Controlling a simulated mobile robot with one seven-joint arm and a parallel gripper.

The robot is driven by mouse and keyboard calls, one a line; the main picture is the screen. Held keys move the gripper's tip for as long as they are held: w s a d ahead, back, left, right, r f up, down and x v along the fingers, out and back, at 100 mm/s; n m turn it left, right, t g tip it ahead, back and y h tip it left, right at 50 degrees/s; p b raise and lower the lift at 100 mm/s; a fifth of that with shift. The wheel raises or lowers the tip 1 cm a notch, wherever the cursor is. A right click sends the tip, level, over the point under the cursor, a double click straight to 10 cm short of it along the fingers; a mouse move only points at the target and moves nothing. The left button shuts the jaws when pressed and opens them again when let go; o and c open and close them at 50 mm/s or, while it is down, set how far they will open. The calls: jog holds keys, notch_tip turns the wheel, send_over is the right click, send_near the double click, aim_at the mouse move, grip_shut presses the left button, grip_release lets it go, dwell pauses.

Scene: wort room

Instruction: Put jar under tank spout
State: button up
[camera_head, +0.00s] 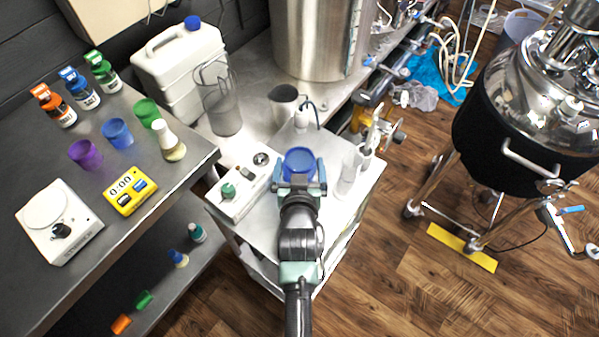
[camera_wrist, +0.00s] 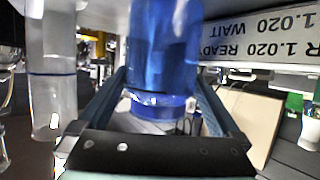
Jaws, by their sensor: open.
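A blue jar (camera_head: 300,160) stands on the steel cart among other items, and it also shows large in the wrist view (camera_wrist: 164,50). My gripper (camera_head: 299,176) is open, with one finger on each side of the jar. In the wrist view my gripper's fingers (camera_wrist: 160,90) flank the jar; whether they touch it I cannot tell. A shiny steel tank with a black jacket (camera_head: 515,140) stands on legs on the floor at the right. A valve with a blue handle (camera_head: 570,210) sits low on its right side and looks like the spout.
A dark counter with cups and bottles is at left. A yellow strip (camera_head: 460,248) lies by the tank's legs. Wood floor lies open between.

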jog(key=shift+c, duration=0.2)
jog(key=c, duration=1.2)
jog(key=shift+r, duration=0.15)
jog(key=shift+c, duration=0.8)
